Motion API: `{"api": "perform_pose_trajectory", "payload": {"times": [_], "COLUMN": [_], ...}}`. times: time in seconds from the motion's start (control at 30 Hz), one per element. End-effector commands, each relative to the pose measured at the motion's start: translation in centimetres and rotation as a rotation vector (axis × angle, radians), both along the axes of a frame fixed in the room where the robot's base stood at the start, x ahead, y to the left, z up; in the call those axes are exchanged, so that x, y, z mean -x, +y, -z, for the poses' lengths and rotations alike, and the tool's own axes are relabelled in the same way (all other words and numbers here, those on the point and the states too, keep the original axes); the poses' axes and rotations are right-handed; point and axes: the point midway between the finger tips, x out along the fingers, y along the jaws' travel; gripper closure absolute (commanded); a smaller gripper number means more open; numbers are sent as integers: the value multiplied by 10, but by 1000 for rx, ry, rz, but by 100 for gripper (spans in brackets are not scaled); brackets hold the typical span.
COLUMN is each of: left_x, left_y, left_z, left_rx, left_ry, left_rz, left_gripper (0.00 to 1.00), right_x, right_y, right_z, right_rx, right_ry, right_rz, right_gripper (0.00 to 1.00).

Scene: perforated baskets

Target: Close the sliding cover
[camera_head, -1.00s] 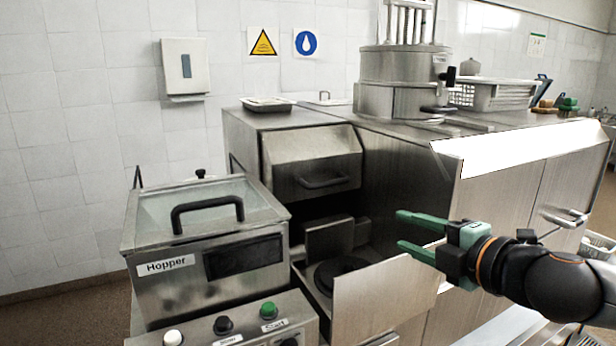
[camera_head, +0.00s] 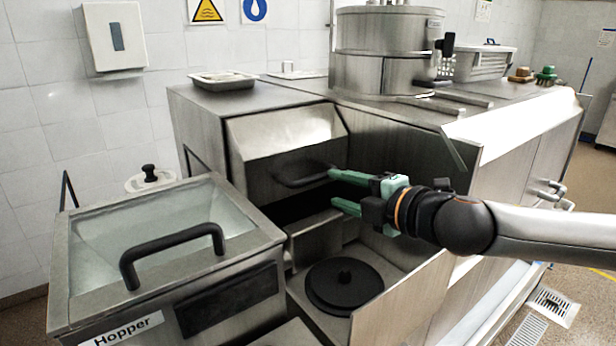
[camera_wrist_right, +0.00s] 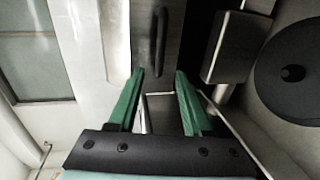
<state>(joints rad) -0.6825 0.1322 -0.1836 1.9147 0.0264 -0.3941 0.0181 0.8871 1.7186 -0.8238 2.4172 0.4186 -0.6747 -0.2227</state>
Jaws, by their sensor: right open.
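The sliding cover (camera_head: 285,135) is a steel hood with a sloped upper face on the front of the steel machine. A dark gap shows below it. Its dark bar handle (camera_head: 300,178) is on the lower front and also shows in the right wrist view (camera_wrist_right: 160,45), just beyond the fingertips and lined up between them. My right gripper (camera_head: 332,189) has green fingers, spread open and empty, close to the handle's right end in the head view. It also shows open in the wrist view (camera_wrist_right: 159,73). I cannot tell whether it touches the handle. My left gripper is not in view.
Below the cover is an open bay with a round black disc (camera_head: 344,284) and a steel side panel (camera_head: 405,300). The hopper (camera_head: 165,255) with its lid handle stands at left. A steel drum (camera_head: 385,55) and a basket (camera_head: 480,65) stand on top.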

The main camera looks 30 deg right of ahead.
Motion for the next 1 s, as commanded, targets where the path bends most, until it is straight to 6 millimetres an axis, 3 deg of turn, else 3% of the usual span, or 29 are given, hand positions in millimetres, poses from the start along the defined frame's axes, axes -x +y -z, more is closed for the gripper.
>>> {"api": "perform_pose_trajectory", "payload": {"times": [0.6, 1.0], "left_x": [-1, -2], "left_y": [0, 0], "left_z": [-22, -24], "left_rx": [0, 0], "left_ry": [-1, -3], "left_rz": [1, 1], "left_gripper": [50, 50], "right_x": [-83, -94], "right_y": [6, 7], "right_z": [16, 20], "right_rx": [-2, 2], "right_ry": [0, 1], "right_rz": [0, 1], "right_gripper": [50, 50]}}
